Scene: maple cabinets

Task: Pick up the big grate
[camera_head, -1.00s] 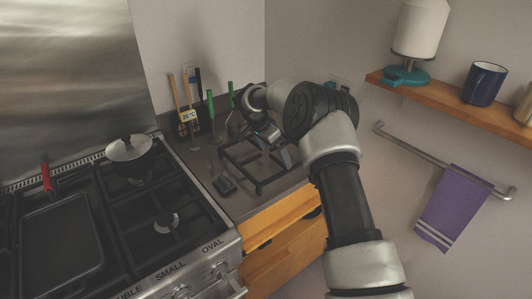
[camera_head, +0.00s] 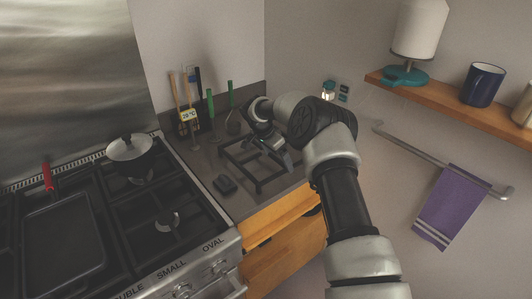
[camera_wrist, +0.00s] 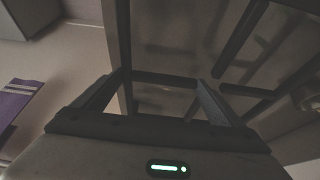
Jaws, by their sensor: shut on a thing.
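The big grate (camera_head: 259,186) is a black open frame of bars on the dark counter right of the stove. In the wrist view its dark bars (camera_wrist: 165,79) cross between and beyond my fingers. My gripper (camera_wrist: 158,85) is shut on a bar of the grate, one finger to each side. In the head view my gripper (camera_head: 276,145) is at the grate's right rear part, partly hidden by my arm. The grate looks flat on or very close to the counter; I cannot tell whether there is a gap.
The stove (camera_head: 120,215) with a pot (camera_head: 131,155) and griddle (camera_head: 62,235) is at left. Utensils (camera_head: 186,110) stand behind. A shelf (camera_head: 440,98) and a rail with a purple towel (camera_head: 452,205) are at right.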

